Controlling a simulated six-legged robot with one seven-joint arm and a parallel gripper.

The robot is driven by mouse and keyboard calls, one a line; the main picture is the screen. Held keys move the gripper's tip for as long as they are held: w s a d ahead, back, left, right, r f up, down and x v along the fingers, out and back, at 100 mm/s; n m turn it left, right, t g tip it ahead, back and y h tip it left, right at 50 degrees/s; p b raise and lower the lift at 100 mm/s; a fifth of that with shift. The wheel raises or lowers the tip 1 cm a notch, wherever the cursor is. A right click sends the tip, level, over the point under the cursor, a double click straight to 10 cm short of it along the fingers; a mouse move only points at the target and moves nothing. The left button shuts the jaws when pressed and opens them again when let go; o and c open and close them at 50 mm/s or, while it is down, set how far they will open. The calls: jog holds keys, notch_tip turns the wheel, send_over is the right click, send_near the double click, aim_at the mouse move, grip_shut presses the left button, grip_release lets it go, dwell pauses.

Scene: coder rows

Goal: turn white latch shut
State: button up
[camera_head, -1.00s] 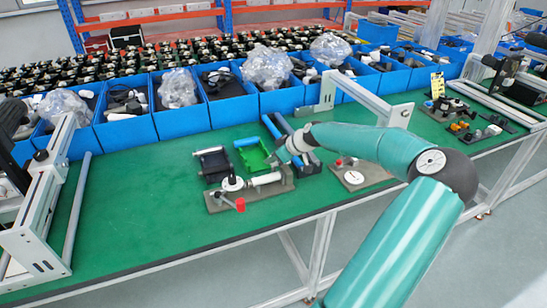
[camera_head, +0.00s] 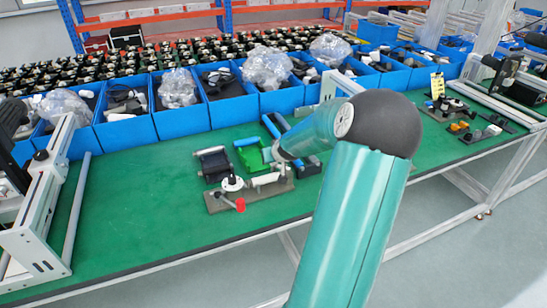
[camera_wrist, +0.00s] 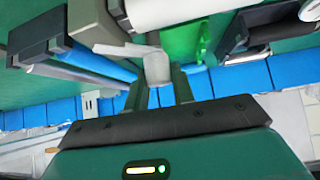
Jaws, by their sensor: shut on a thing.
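The white latch (camera_wrist: 157,70) shows in the wrist view as a pale tip with a thin light bar running left from it. My gripper (camera_wrist: 162,92) is shut on this tip, with one dark finger on each side. In the head view, my gripper (camera_head: 270,158) is small and partly hidden by my arm, just above the grey fixture (camera_head: 272,190) on the green bench. The fixture carries a white cylinder (camera_head: 266,179), a white round part (camera_head: 232,184) and a red knob (camera_head: 240,205). The latch cannot be made out clearly there.
A green tray (camera_head: 249,157) and a black holder (camera_head: 212,165) stand behind the fixture. Blue bins (camera_head: 184,114) line the back of the bench. A metal frame (camera_head: 45,205) stands at the left. The green bench top (camera_head: 140,215) left of the fixture is clear.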

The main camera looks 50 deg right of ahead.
jog(key=shift+w+a+r+m+g+h, duration=0.1)
jog(key=shift+m+g+h, duration=0.5)
jog(key=shift+m, duration=0.5)
jog(key=shift+w+m+g+h, duration=0.1)
jog(key=shift+m+g+h, duration=0.5)
jog(key=shift+m, duration=0.5)
jog(key=shift+s+m+g+h, duration=0.2)
jog(key=shift+m+g+h, duration=0.5)
jog(key=shift+m+g, duration=1.1)
jog(key=o, duration=1)
jog(key=shift+m+t, duration=0.3)
jog(key=v, duration=1.3)
jog(key=shift+s+a+r, duration=0.1)
jog(key=shift+a+r, duration=0.05)
jog(key=shift+r, duration=0.05)
